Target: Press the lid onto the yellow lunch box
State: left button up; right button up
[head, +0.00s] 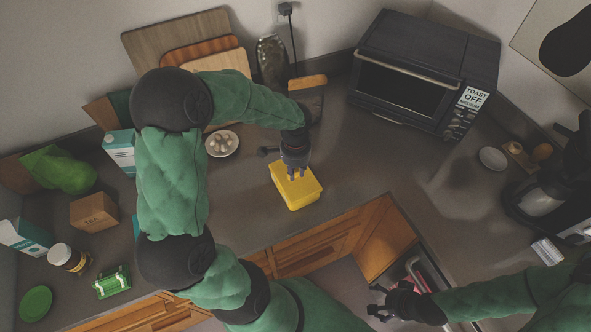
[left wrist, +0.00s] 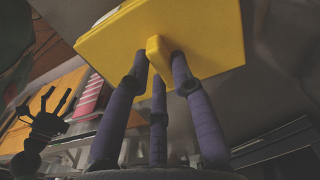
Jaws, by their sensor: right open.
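The yellow lunch box (head: 305,197) stands on the grey counter near its front edge. My left gripper (head: 293,174) points down over its top. In the left wrist view the yellow lid (left wrist: 205,35) fills the top, tilted in the picture, with a small knob (left wrist: 158,57). The fingers of my left gripper (left wrist: 160,72) close around the knob from both sides. I cannot tell whether the lid is fully seated, as the gripper hides part of it. My right gripper (head: 376,302) is open and empty, low at the right, away from the box; it also shows in the left wrist view (left wrist: 55,108).
A toaster oven (head: 412,80) stands back right, cutting boards (head: 165,40) lean at back left. A plate of eggs (head: 222,144) is left of the box. Cartons (head: 119,150), a jar (head: 66,257) and a green sponge holder (head: 111,282) stand further left. The counter right of the box is clear.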

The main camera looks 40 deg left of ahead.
aim_at(296, 173)
pick_arm(q)
jog(key=o, duration=0.4)
jog(key=shift+f, duration=0.1)
notch_tip(296, 173, up, 12)
dwell(0.4)
dwell(0.5)
